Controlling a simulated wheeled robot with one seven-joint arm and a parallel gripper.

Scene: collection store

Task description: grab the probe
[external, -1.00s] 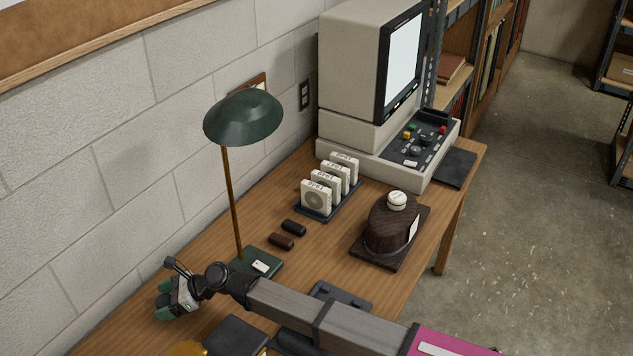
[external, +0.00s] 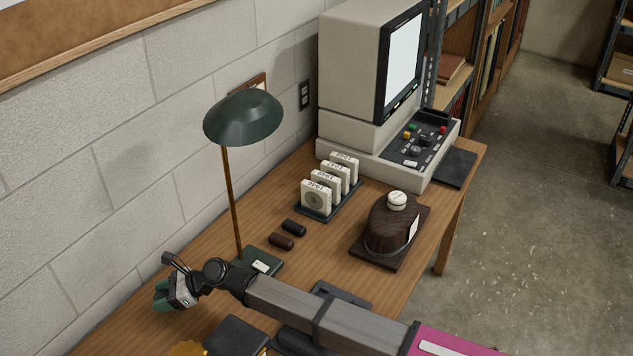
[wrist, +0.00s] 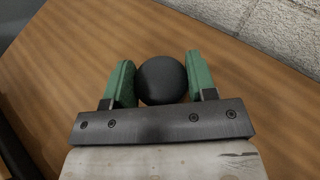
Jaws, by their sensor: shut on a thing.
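The thing between my fingers is a dark, smooth, rounded piece, which I take to be the probe (wrist: 162,80); only its round end shows in the wrist view. My gripper (wrist: 159,66) has its green fingers on either side of it and is shut on it. In the external view my gripper (external: 162,295) is over the near left part of the wooden desk, left of the lamp's foot. The probe cannot be made out there. How high it is above the desk is hard to tell.
A green desk lamp (external: 243,116) stands close beside my wrist. Two small dark cylinders (external: 287,235), a rack of white reels (external: 329,187), a brown domed device (external: 390,226) and a computer terminal (external: 365,70) stand farther back. A dark box (external: 235,336) lies near my forearm. The wall borders the desk.

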